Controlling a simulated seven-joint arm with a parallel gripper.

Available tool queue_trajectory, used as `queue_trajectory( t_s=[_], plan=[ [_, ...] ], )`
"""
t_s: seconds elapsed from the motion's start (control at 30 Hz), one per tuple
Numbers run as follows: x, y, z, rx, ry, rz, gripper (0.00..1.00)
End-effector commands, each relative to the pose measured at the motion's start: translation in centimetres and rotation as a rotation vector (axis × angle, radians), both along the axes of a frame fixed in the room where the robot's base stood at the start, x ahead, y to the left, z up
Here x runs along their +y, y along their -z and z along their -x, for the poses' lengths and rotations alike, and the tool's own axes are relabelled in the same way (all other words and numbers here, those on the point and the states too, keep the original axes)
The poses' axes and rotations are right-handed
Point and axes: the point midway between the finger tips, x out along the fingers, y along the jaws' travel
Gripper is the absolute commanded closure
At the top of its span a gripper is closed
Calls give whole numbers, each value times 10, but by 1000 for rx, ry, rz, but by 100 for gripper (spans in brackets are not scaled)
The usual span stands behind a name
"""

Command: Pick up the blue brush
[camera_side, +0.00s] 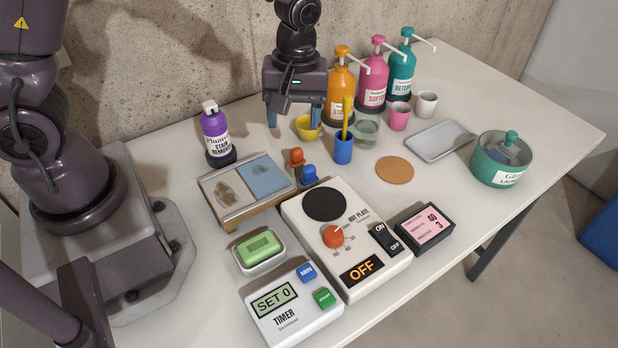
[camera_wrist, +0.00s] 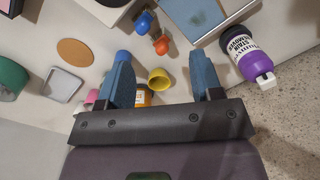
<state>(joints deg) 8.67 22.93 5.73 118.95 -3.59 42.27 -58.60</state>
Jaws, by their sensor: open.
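The blue brush (camera_side: 309,175) appears as a small knobbed blue piece beside the right edge of the wooden board, close to an orange one of like shape (camera_side: 297,157). In the wrist view the blue brush (camera_wrist: 143,22) shows near the top, with the orange one (camera_wrist: 161,43) just below it. My gripper (camera_side: 294,115) points down at the back of the table, beyond the brush and apart from it. Its two blue fingers are spread and nothing is between them in the side view. In the wrist view my gripper (camera_wrist: 160,58) is open, with the orange piece seen beyond the gap.
A yellow cup (camera_side: 307,127) and a blue cup (camera_side: 343,149) stand near my right finger. Pump bottles (camera_side: 371,90) stand at the back. The purple bottle (camera_side: 217,135) is left. The hot plate (camera_side: 350,240) is in front of the brush; the board (camera_side: 235,212) is left of it.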

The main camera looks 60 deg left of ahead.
Motion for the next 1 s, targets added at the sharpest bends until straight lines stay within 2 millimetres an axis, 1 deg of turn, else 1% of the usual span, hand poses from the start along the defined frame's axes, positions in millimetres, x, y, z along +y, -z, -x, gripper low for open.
queue_trajectory(
  t_s=[0.03,0.1,0.2,0.3,0.37,0.47,0.6,0.73,0.8,1.0],
  plan=[
    [0,10,-8,1,-109,-12,40],
    [1,13,-18,-20,-256,-20,40],
    [0,8,-29,-60,-416,-18,40],
    [0,8,-31,-68,-514,-17,40],
    [0,10,-30,-68,-546,-18,40],
    [0,22,-30,-65,-562,-20,40],
    [0,49,-29,-63,-561,-22,40],
    [0,71,-29,-64,-561,-21,40],
    [0,79,-30,-66,-560,-19,40],
    [-1,92,-29,-66,-559,-19,40]
  ],
)
